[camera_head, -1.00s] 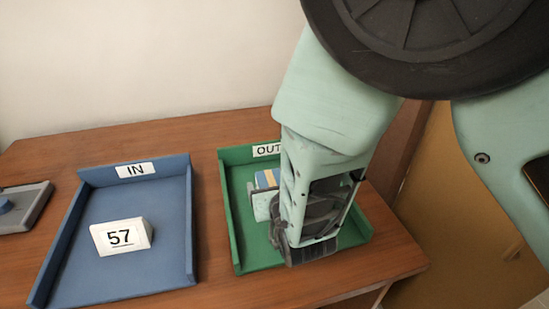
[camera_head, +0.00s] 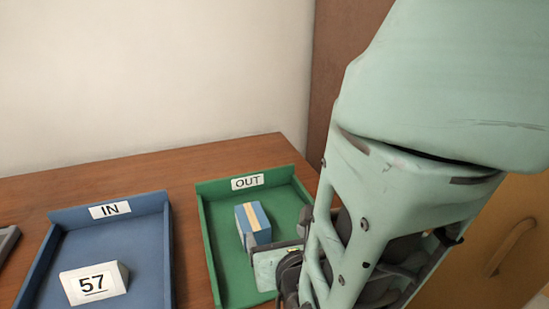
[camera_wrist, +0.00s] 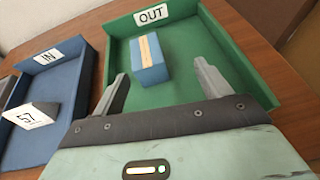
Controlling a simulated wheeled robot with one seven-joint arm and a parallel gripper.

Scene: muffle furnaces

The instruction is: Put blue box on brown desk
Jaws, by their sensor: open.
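The blue box (camera_head: 254,226), with a tan stripe along its top, lies in the green OUT tray (camera_head: 221,270) on the brown desk (camera_head: 170,162). In the wrist view the blue box (camera_wrist: 148,58) stands ahead of my gripper (camera_wrist: 162,82), between the lines of its two spread fingers and apart from both. My gripper is open and empty. In the head view my gripper (camera_head: 278,272) is at the near right of the box, and its fingers are partly hidden by my arm.
The blue IN tray (camera_head: 160,240) holds a white block marked 57 (camera_head: 94,283) to the left. A grey object (camera_head: 8,243) shows at the left edge. Bare desk lies behind the trays and in a narrow strip between them. A wall stands behind.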

